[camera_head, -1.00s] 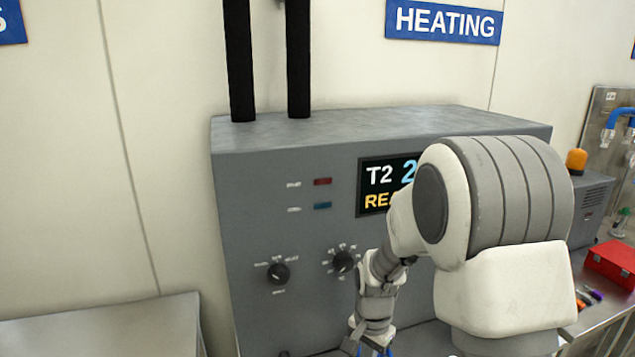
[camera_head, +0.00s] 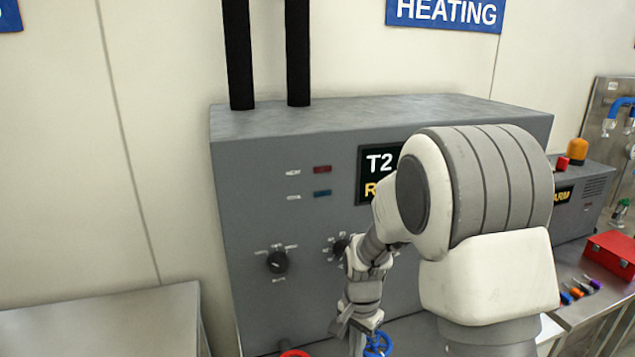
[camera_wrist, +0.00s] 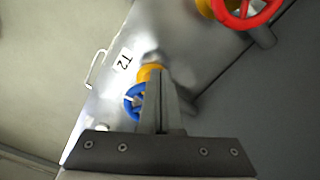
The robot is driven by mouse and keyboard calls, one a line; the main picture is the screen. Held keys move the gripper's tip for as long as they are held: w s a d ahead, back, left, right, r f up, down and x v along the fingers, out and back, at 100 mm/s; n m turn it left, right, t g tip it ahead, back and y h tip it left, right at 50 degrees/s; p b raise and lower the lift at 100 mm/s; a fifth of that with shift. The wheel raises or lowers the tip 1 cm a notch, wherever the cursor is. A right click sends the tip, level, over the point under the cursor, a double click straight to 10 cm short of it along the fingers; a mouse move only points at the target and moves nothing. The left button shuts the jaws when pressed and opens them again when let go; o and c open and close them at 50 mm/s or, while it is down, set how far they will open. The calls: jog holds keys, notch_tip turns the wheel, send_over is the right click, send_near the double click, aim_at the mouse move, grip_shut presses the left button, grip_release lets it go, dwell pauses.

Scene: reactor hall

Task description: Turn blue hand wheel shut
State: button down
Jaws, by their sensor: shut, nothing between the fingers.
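The blue hand wheel (camera_head: 378,344) shows at the bottom edge of the head view, just right of my gripper (camera_head: 358,343). In the wrist view the blue hand wheel (camera_wrist: 134,101) sits by a yellow fitting (camera_wrist: 149,73), next to a "T2" label. My gripper (camera_wrist: 161,84) is shut with its fingers together. In the wrist view the fingers overlap the right side of the wheel and hide part of it. I cannot tell whether they touch it.
A red hand wheel (camera_wrist: 247,10) is at the top right of the wrist view. The grey heating cabinet (camera_head: 280,150) with knobs and a display stands behind my arm. A red box (camera_head: 610,255) and several coloured objects lie on the bench at the right. An empty grey surface (camera_head: 100,325) is at the left.

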notch_tip(320, 180, up, 6)
jog(key=p, duration=0.4)
jog(key=shift+a, duration=0.1)
jog(key=s+d+r+n+t, duration=0.1)
jog(key=s+d+r+n, duration=0.1)
jog(key=s+r, duration=0.35)
jog(key=s+d+r+n+t, duration=0.1)
jog(key=s+r+n+t, duration=0.1)
jog(key=r, duration=0.6)
jog(key=s+d+r+n+t, duration=0.1)
jog(key=s+r+n, duration=0.1)
jog(key=s, duration=0.4)
jog(key=s+d+r+n+t+b, duration=0.1)
jog(key=s+d+r+n, duration=0.1)
jog(key=s, duration=0.4)
jog(key=shift+s+r+t, duration=0.25)
jog(key=shift+r+t, duration=0.05)
jog(key=shift+r, duration=0.55)
jog(key=c, duration=1.6)
grip_release()
